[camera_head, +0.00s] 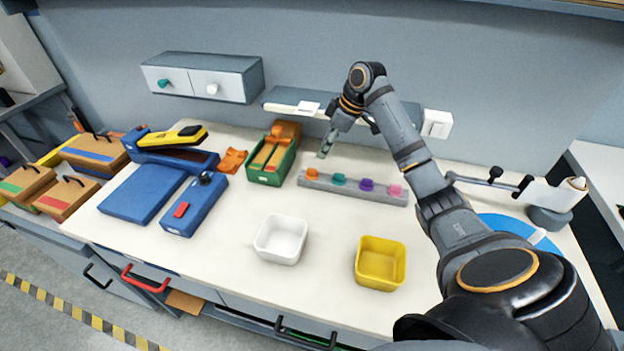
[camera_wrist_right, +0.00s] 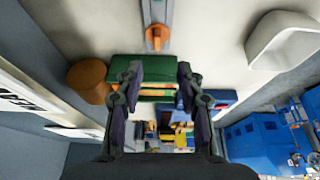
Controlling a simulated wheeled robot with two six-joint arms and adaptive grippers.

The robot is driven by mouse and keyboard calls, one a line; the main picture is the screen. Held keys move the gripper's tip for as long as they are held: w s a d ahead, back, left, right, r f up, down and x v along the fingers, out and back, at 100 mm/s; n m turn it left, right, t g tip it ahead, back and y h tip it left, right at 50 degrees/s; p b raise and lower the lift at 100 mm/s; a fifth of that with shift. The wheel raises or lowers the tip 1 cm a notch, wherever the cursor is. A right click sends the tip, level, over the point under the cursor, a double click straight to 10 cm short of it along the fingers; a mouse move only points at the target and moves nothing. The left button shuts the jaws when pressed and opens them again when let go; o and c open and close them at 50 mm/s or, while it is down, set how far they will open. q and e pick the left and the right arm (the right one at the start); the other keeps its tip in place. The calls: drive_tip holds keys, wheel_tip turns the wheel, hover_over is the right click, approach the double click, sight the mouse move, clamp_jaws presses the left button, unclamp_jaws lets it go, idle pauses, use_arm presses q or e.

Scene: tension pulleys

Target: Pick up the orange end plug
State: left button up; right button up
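The orange end plug (camera_head: 312,172) sits at the left end of a grey rack (camera_head: 345,191), beside teal, purple and pink plugs. In the right wrist view the orange plug (camera_wrist_right: 156,37) stands on the end of the grey rack, beyond my fingertips. My right gripper (camera_head: 323,153) is above and just behind the orange plug in the head view, apart from it. In the right wrist view my right gripper (camera_wrist_right: 158,72) has its two fingers spread with nothing between them. My left gripper is not in view.
A green box (camera_head: 267,160) stands left of the rack. A white bin (camera_head: 281,239) and a yellow bin (camera_head: 380,263) stand in front. A shelf (camera_head: 318,104) is on the wall behind my right gripper. The table between rack and bins is clear.

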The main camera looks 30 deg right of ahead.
hover_over(312, 169)
drive_tip(key=s+d, duration=0.1)
drive_tip(key=s, duration=0.1)
wheel_tip(312, 169, down, 4)
drive_tip(key=shift+d+f, duration=0.15)
drive_tip(key=shift+f, duration=0.05)
drive_tip(key=shift+f+p, duration=0.35)
drive_tip(key=shift+p, duration=0.05)
drive_tip(key=x, duration=0.4)
drive_tip(key=shift+w+f+p, duration=0.2)
drive_tip(key=shift+f+p, duration=0.05)
drive_tip(key=shift+p, duration=0.15)
clamp_jaws()
